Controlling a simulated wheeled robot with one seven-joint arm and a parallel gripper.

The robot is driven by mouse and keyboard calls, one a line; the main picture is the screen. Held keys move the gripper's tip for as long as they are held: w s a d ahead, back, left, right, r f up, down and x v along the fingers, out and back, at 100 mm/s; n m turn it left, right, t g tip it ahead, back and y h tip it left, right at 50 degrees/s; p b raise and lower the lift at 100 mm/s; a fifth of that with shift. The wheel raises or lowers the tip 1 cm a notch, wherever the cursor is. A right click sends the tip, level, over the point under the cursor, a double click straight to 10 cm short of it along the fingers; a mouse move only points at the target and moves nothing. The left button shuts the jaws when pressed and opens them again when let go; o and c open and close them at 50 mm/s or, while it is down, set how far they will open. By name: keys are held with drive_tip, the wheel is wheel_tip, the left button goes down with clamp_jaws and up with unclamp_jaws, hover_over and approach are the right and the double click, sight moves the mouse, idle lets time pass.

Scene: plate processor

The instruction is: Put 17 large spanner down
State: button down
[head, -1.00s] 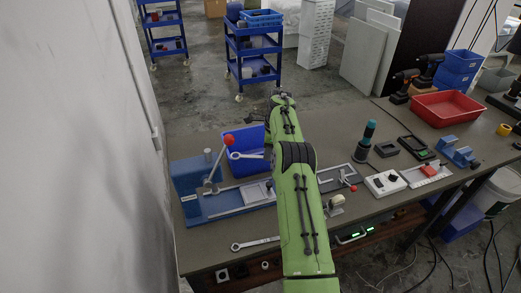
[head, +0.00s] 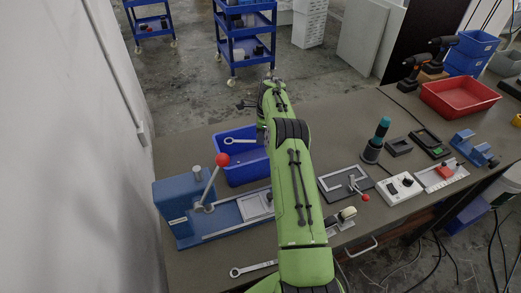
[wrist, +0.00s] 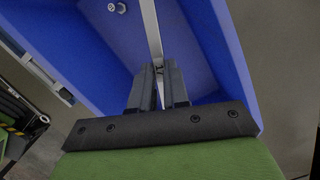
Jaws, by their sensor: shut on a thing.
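A silver spanner (head: 240,141) sticks out to the left from behind my arm in the head view, its ring end over the blue bin (head: 236,172). In the wrist view, my gripper (wrist: 158,72) is shut on the spanner's shaft (wrist: 151,28), which runs up out of the picture. The open blue bin (wrist: 210,45) lies beneath it there. My arm hides the gripper and the spanner's other end in the head view. A second spanner (head: 253,268) lies on the table near the front edge. No size mark is readable on either.
A blue lever press (head: 174,214) with a red knob (head: 221,159) stands left of the bin. A small metal part (wrist: 116,7) shows inside the bin. Right of my arm are a plate fixture (head: 344,184), a teal-handled tool (head: 375,143) and a red tray (head: 459,98).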

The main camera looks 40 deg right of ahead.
wheel_tip(320, 180, down, 5)
drive_tip(key=shift+r, duration=0.2)
drive_tip(key=shift+b, duration=0.3)
drive_tip(key=shift+f+b, duration=0.35)
drive_tip(key=shift+f, duration=0.25)
drive_tip(key=c, duration=1.1)
unclamp_jaws()
